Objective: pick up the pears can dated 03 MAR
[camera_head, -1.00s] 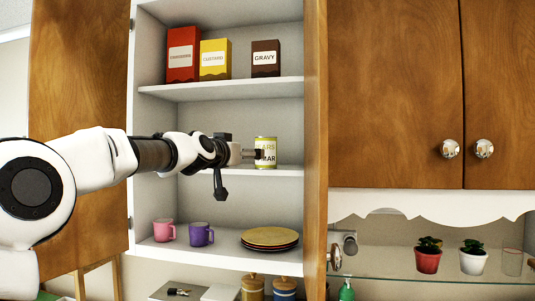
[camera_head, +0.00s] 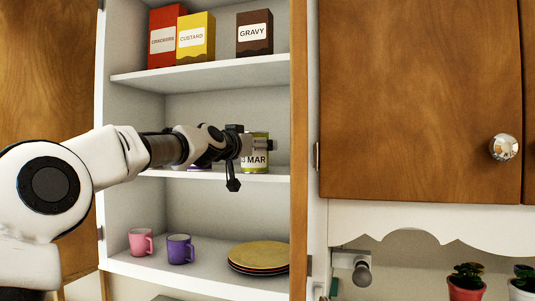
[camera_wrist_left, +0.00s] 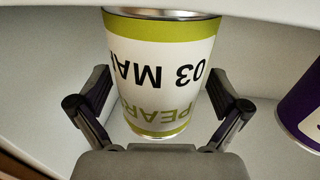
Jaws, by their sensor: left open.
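The pears can (camera_head: 257,167), white with green bands, stands on the middle shelf (camera_head: 225,174); part of its label reads "MAR" in the head view. In the left wrist view the can (camera_wrist_left: 160,55) appears upside down, with "PEAR" and "03 MA" readable. My left gripper (camera_head: 266,145) is open, with its fingers on either side of the can (camera_wrist_left: 158,88). Small gaps show between the fingers and the can, so it is not gripped. The gripper hides part of the label in the head view. My right gripper is not in view.
A purple can (camera_wrist_left: 303,105) stands close beside the pears can, mostly hidden behind my arm in the head view (camera_head: 200,167). Boxes, including gravy (camera_head: 254,34), stand on the shelf above. Mugs (camera_head: 180,249) and plates (camera_head: 259,256) are below. The cupboard side panel (camera_head: 299,120) is close on the right.

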